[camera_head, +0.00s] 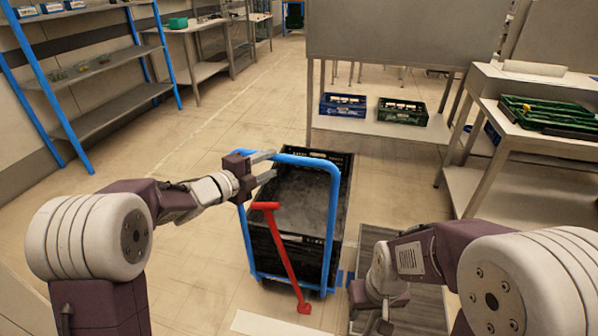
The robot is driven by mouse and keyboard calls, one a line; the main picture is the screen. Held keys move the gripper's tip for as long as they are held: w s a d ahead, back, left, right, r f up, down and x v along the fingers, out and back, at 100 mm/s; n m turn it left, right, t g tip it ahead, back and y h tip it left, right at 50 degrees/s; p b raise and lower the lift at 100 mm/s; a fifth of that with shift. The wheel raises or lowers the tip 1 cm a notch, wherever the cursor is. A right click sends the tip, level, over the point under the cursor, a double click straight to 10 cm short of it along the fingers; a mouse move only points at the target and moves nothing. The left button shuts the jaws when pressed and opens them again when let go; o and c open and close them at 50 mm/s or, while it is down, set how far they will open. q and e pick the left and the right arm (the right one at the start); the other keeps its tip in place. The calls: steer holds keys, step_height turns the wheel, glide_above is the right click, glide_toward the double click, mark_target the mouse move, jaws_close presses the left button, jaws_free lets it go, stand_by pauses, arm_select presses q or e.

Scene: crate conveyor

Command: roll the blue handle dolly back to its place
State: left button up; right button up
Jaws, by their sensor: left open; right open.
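The dolly with the blue handle (333,205) stands on the floor in the middle of the head view. A black crate (318,160) sits on it behind the handle frame. My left gripper (268,167) is open at the upper left corner of the blue handle, its fingers pointing right. I cannot tell whether the bar lies between the fingers. A red T-shaped handle (282,250) slants in front of the crate; its base is near the floor. My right gripper (371,322) is open and empty, pointing down, low to the right of the dolly.
A grey mat or plate (372,245) lies on the floor right of the dolly, with blue marks beside it. A table (472,185) with a green crate (548,116) stands at right. A bench (380,128) behind holds two crates. Blue-posted shelves (110,108) stand left. Floor left of the dolly is clear.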

mark_target(289, 156)
arm_select(q)
steer(key=shift+w, duration=0.1)
steer(key=x, duration=0.9)
steer(key=shift+b, duration=0.35)
steer(key=shift+a, duration=0.1)
jaws_close()
stand_by(0.8)
